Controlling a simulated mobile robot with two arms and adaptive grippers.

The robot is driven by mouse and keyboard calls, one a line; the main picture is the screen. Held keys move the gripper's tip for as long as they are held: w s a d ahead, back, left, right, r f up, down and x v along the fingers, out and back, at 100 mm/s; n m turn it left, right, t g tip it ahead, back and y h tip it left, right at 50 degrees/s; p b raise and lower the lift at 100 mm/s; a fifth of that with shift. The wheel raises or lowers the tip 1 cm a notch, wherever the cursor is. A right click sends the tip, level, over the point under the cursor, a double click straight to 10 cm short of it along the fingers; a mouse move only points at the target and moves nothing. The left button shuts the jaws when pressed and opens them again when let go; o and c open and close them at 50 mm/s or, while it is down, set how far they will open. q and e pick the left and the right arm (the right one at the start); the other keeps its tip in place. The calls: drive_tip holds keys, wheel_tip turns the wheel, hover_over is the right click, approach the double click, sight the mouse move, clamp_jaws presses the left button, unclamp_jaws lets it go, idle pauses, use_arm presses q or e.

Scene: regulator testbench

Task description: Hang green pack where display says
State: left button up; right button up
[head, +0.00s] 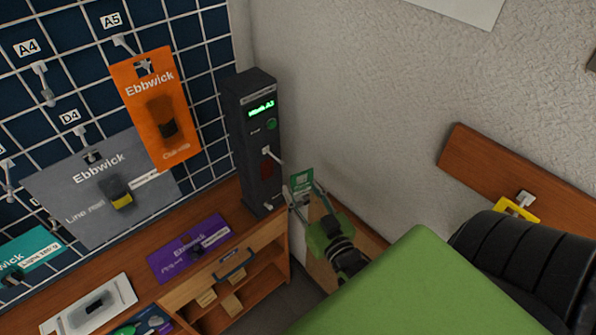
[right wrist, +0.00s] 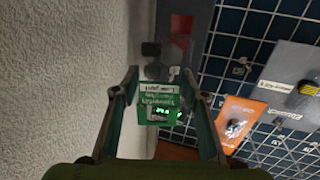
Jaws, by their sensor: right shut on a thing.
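The small green pack (head: 302,180) is held in my right gripper (head: 304,192), just right of the dark display unit (head: 249,132). In the right wrist view the green pack (right wrist: 158,97) sits between the two fingertips, with white print on it. The unit's lit green display (head: 261,108) seems to read "Hook A3", though the letters are small. The pegboard grid (head: 195,60) carries labelled hooks; A4 (head: 42,82) is bare and A5 holds an orange pack (head: 148,90). The A3 label is not in view. My left gripper is not in view.
A grey pack (head: 75,205) hangs at D4 and a teal pack (head: 30,250) at the left edge. A purple pack (head: 160,264) and a white pack (head: 75,318) lie on the wooden bench (head: 225,207). A plain wall (head: 340,70) stands close on the right.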

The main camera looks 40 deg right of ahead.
drive_tip(key=shift+s+d+p, duration=0.1)
drive_tip(key=shift+s+p, duration=0.2)
drive_tip(key=shift+s, duration=1.15)
idle(0.8)
